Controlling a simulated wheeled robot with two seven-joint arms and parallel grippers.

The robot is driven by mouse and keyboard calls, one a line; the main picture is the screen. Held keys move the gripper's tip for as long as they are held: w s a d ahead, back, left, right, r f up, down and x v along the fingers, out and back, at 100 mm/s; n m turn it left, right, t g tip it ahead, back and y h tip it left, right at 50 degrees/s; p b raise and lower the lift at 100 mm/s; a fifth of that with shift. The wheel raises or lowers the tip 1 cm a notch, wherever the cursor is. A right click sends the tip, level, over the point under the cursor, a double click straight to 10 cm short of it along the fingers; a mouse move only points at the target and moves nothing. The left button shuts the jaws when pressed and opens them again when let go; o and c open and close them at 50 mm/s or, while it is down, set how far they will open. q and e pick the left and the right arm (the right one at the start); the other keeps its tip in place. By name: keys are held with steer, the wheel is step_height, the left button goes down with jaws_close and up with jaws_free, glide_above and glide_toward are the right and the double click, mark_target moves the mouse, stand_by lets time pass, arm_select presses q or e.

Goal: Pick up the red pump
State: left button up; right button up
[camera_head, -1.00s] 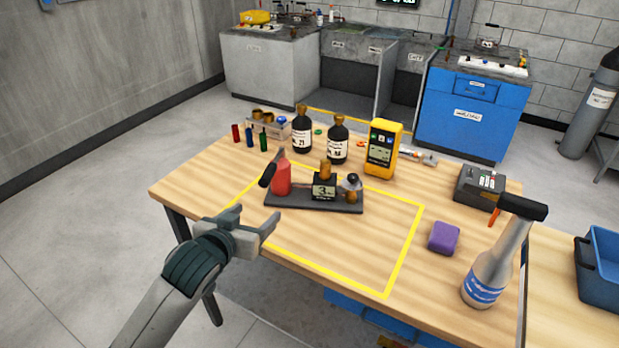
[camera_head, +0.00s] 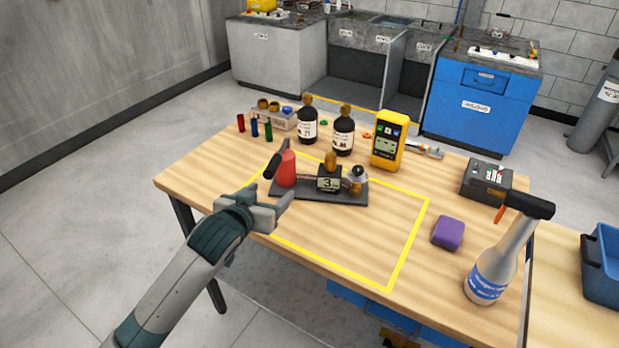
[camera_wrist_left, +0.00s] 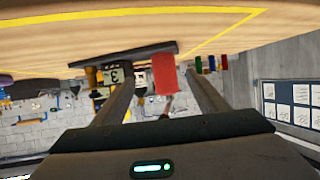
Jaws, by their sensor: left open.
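The red pump (camera_head: 286,169) is a red cylinder with a black handle, standing at the left end of a dark base plate (camera_head: 318,196) on the wooden table. It also shows in the left wrist view (camera_wrist_left: 164,76), between my two fingers and beyond them. My left gripper (camera_head: 282,199) is open and empty at the table's near left part, just in front of the plate's left end and close to the pump. I see no contact with the pump. My right gripper is not in view.
A black gauge block (camera_head: 329,180) and a brass-and-grey fitting (camera_head: 356,181) share the plate. Two dark bottles (camera_head: 343,131), a yellow meter (camera_head: 387,141) and small coloured vials (camera_head: 254,127) stand behind. A purple sponge (camera_head: 447,233) and spray bottle (camera_head: 492,272) are right. The front middle is clear.

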mark_target(282, 178)
arm_select(q)
steer(key=x, duration=0.6)
steer(key=shift+w+p, duration=0.15)
steer(key=shift+p, duration=0.25)
steer(key=shift+w+d+f, duration=0.25)
steer(key=shift+w, duration=0.2)
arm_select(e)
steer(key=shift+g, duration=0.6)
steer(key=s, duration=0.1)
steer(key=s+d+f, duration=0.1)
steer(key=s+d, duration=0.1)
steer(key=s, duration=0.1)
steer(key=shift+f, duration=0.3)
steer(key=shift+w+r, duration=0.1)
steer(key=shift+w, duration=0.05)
